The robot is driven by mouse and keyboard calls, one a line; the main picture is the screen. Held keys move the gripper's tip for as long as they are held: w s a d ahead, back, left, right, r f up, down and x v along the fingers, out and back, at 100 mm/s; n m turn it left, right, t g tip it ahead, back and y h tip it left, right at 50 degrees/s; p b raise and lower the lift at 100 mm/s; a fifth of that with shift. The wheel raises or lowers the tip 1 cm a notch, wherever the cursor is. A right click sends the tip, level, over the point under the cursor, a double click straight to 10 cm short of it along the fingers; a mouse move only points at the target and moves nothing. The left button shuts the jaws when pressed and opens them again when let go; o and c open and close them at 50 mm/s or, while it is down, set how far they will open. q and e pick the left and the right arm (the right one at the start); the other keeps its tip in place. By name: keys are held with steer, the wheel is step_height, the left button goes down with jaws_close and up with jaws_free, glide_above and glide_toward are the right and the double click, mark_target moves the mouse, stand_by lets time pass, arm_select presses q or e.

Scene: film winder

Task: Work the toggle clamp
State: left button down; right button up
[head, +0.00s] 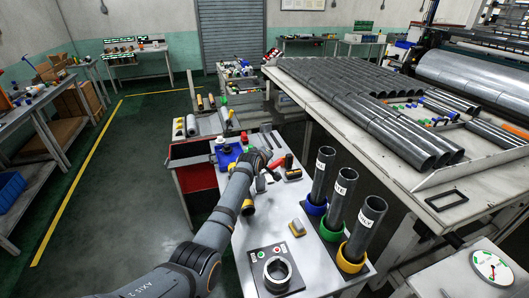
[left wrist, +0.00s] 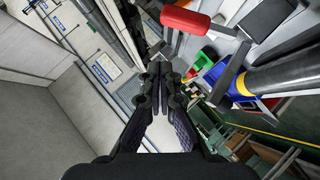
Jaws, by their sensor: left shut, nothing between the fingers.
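The toggle clamp shows a red handle (left wrist: 190,20) near the top of the left wrist view. A red grip (head: 277,163) on the bench beside my gripper in the head view looks like the same handle. My left gripper (left wrist: 160,68) is shut and empty, its fingertips close to the handle's lower left in the picture. I cannot tell whether they touch. In the head view my left gripper (head: 262,181) is small and partly hidden by my arm, so the clamp's base is hard to make out. My right gripper is out of view.
Three dark tubes in blue, green and yellow collars stand right of my arm, the nearest in a yellow collar (head: 353,255). A panel with a pale ring (head: 277,270) lies at the bench's front. A blue tray (head: 228,158) sits left of my wrist. A yellow-grey block (head: 297,227) lies mid-bench.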

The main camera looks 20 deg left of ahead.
arm_select(q)
steer(key=s+d+r+b, duration=0.1)
steer(key=s+r, duration=0.3)
steer(key=s, duration=0.1)
steer(key=shift+s+r, duration=0.25)
steer(key=shift+s, duration=0.1)
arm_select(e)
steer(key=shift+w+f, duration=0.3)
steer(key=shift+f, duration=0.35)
arm_select(q)
steer(key=shift+w, duration=0.1)
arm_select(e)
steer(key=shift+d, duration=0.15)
